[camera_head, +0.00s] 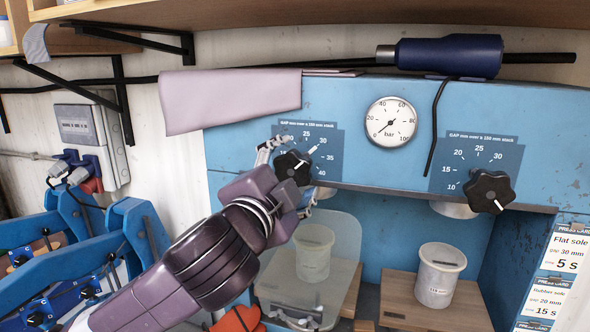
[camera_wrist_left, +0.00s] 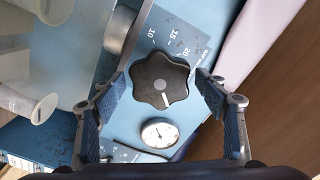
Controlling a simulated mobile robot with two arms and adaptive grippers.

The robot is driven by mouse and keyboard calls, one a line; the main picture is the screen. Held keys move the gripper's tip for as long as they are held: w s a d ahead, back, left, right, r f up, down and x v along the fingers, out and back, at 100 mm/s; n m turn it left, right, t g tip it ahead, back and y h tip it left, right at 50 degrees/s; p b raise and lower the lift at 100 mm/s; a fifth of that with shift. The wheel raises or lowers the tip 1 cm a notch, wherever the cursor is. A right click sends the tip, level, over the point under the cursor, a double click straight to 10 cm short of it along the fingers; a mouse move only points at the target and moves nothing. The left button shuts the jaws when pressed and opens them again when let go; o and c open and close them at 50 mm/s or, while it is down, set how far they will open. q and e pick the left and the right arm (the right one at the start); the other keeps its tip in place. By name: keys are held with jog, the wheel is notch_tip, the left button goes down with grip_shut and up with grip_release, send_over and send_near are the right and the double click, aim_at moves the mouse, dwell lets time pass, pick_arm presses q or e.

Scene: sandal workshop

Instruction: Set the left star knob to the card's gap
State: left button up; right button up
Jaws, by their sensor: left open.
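The left star knob (camera_head: 293,167) is black and lobed, on a blue press panel. Its dial plate (camera_head: 325,147) shows 25, 30, 35 and 40. In the head view a pale pointer seems to aim up-right near 30. In the left wrist view the knob (camera_wrist_left: 160,80) has a white mark on its lower part. My left gripper (camera_head: 288,175) is open, fingers on either side of the knob; I cannot tell whether they touch it. The upper press card (camera_head: 569,250) reads "Flat sole", gap 30 mm, 5 s; the lower card (camera_head: 544,306) reads "Rubber sole", gap 20 mm, 15 s.
The right star knob (camera_head: 488,191) sits right of a round gauge (camera_head: 391,121). Below, a white pot (camera_head: 439,275) stands on a wooden board. A clear shield (camera_head: 345,245) covers another pot. A pink cloth (camera_head: 230,98) hangs above left.

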pick_arm(q)
jog(key=v, duration=0.7)
